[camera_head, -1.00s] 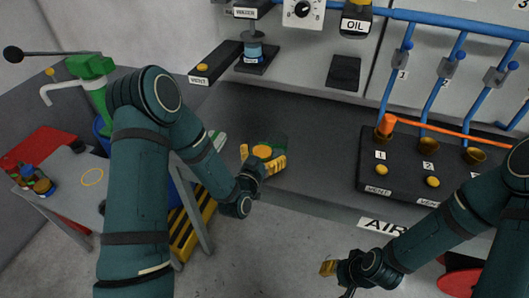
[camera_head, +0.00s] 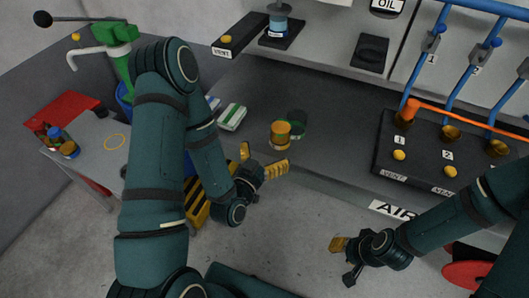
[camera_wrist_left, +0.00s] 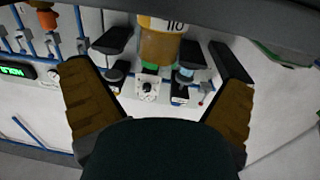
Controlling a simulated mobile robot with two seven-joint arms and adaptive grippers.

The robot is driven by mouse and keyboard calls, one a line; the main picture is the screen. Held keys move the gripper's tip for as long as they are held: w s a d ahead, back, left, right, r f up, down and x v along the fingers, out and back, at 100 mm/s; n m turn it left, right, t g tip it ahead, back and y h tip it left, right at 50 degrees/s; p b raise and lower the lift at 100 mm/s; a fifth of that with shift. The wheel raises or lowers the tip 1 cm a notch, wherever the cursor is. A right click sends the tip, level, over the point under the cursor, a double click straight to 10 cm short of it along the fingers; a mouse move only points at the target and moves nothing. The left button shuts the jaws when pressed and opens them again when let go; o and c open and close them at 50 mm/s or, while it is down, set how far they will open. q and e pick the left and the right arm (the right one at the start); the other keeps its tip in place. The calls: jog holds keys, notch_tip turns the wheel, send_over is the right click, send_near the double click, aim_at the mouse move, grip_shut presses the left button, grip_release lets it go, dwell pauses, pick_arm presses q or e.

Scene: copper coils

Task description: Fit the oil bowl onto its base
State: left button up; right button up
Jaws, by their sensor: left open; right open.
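The amber oil bowl (camera_head: 280,135) stands on the dark grey bench (camera_head: 335,150) in the head view, with a dark green see-through piece (camera_head: 298,122) just behind it. The bowl also shows close up in the left wrist view (camera_wrist_left: 158,47), with an upside-down label. My left gripper (camera_head: 266,154) is open and empty, its yellow fingers just in front of the bowl and apart from it. The OIL-labelled unit (camera_head: 388,6), probably the base, is cut off by the top edge of the head view. My right gripper (camera_head: 341,262) is open and empty, low above the floor.
A black pad (camera_head: 370,50) sits on the ledge below the OIL label. A valve block (camera_head: 425,160) with an orange bar and blue pipes stands at the right. A side table (camera_head: 95,160) with small parts is at the left. The bench between is clear.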

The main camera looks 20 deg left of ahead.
pick_arm(q)
jog(key=s+d+f+g+h, duration=0.1)
jog(key=s+d+f+g, duration=0.25)
jog(key=f+g, duration=0.55)
jog(key=s+d+f+n+g, duration=0.3)
jog(key=s+d+f+g, duration=0.2)
jog(key=s+g, duration=0.3)
jog(key=w+a+r+m+t+y+p, duration=0.1)
jog(key=w+a+r+t+p, duration=0.3)
jog(key=r+t+p, duration=0.4)
jog(key=w+a+r+m+t+y+p, duration=0.15)
jog(key=w+a+r+t+p, duration=0.3)
jog(key=r, duration=0.55)
pick_arm(e)
notch_tip(320, 180, up, 14)
jog(key=w, duration=0.1)
pick_arm(q)
jog(key=b, duration=1.2)
send_near(284, 131)
jog(key=shift+w+a+f+m+h, duration=0.15)
jog(key=shift+w+f+m+h, duration=0.1)
jog(key=shift+w+f+h, duration=0.3)
jog(key=shift+x, duration=2.85)
jog(key=shift+w+r, duration=0.1)
jog(key=shift+r, duration=0.05)
pick_arm(e)
notch_tip(284, 131, down, 13)
jog(key=s, duration=0.1)
